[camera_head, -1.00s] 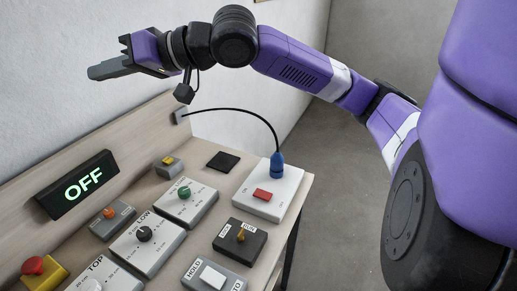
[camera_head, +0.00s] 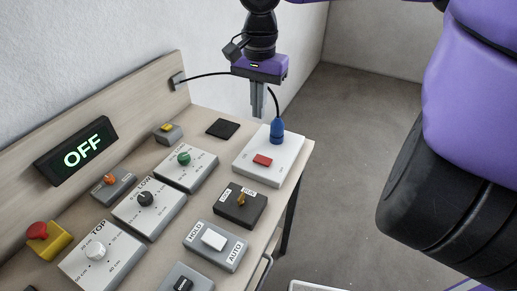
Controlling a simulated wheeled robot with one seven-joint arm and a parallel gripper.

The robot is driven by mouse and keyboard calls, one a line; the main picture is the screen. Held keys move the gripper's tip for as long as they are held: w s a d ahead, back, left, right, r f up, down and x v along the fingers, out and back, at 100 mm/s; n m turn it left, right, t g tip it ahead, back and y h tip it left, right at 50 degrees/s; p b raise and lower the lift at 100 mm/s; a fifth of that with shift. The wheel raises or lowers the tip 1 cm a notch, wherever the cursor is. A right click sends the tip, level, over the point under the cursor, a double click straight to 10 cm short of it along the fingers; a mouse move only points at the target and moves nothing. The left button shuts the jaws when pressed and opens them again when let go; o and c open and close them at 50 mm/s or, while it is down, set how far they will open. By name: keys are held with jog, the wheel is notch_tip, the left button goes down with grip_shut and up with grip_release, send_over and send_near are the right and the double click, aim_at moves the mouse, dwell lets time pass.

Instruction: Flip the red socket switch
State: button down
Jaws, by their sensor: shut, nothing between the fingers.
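The red socket switch (camera_head: 262,160) is a small red rocker on a white socket box (camera_head: 285,163) at the right end of the panel table. A blue plug (camera_head: 277,131) stands in the box behind the switch, with a black cable arching from it to the backboard. My gripper (camera_head: 258,113) points down, shut and empty, above the back left of the socket box. It is apart from the switch, behind and above it in the picture. Which way the rocker is tilted is too small to tell.
A display (camera_head: 78,154) on the backboard reads OFF. A black square (camera_head: 222,128) lies left of the socket box. A black keyed box (camera_head: 240,206), a grey HOLD/AUTO switch (camera_head: 215,243) and several dial boxes stand close by. The black cable (camera_head: 210,74) runs behind my gripper.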

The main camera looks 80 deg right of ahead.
aim_at(259, 157)
jog(key=shift+m, duration=0.3)
jog(key=shift+f, duration=0.1)
notch_tip(259, 157, down, 14)
jog(key=shift+r, duration=0.1)
dwell(0.6)
jog(key=shift+w+d+f+g, duration=0.1)
jog(key=shift+f+g, duration=0.1)
jog(key=shift+g, duration=0.1)
jog(key=shift+r, duration=0.1)
jog(key=shift+s+a+r+p, duration=0.1)
jog(key=shift+s+r+p, duration=0.05)
jog(key=shift+s+p, duration=0.2)
jog(key=shift+s+a+r+p, duration=0.1)
jog(key=shift+s+p, duration=0.15)
jog(key=shift+s, duration=0.15)
